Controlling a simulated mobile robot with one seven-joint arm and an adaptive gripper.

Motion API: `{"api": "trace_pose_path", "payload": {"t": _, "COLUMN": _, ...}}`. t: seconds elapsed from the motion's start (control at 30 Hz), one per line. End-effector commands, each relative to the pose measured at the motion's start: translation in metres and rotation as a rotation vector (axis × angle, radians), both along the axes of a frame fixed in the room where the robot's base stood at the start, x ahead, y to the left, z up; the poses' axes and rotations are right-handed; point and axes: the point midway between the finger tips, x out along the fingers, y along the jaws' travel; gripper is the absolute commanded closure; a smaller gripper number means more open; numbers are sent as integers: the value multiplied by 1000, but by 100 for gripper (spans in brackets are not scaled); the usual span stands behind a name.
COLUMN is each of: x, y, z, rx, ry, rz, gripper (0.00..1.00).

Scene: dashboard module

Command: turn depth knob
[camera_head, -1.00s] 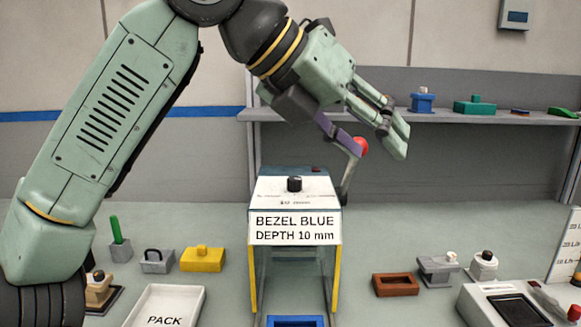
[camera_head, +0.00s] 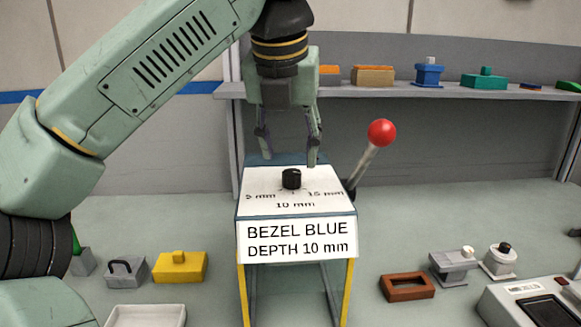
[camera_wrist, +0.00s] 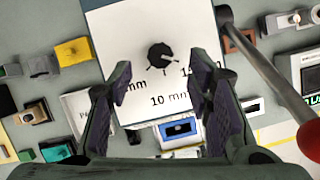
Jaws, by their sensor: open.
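The black depth knob (camera_head: 291,179) sits on the white sloped top of the press housing (camera_head: 262,203). Marks for 5 mm, 10 mm and 15 mm are printed around it, and the front label reads "BEZEL BLUE DEPTH 10 mm". My gripper (camera_head: 288,160) points down above the rear of the top, open and empty. In the wrist view the knob (camera_wrist: 160,56) lies beyond and between the open fingers (camera_wrist: 170,100), apart from them. A pale pointer mark on the knob aims toward the lower right there, roughly between the 10 mm and 15 mm texts.
A lever with a red ball (camera_head: 382,132) rises right of the housing, close to my gripper. A shelf (camera_head: 400,91) with coloured parts runs behind. A yellow block (camera_head: 180,267) and brown frame (camera_head: 407,287) stand on the table either side.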

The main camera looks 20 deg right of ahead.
Motion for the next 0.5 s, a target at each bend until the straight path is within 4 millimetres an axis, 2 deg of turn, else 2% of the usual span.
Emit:
{"api": "trace_pose_path", "payload": {"t": 0.1, "x": 7, "y": -4, "z": -18, "rx": -2, "ry": 2, "rz": -2, "gripper": 54}}
{"api": "trace_pose_path", "payload": {"t": 0.23, "x": 12, "y": -8, "z": -34, "rx": -1, "ry": 2, "rz": -2, "gripper": 54}}
{"api": "trace_pose_path", "payload": {"t": 0.5, "x": 15, "y": -10, "z": -44, "rx": -3, "ry": 1, "rz": -1, "gripper": 54}}
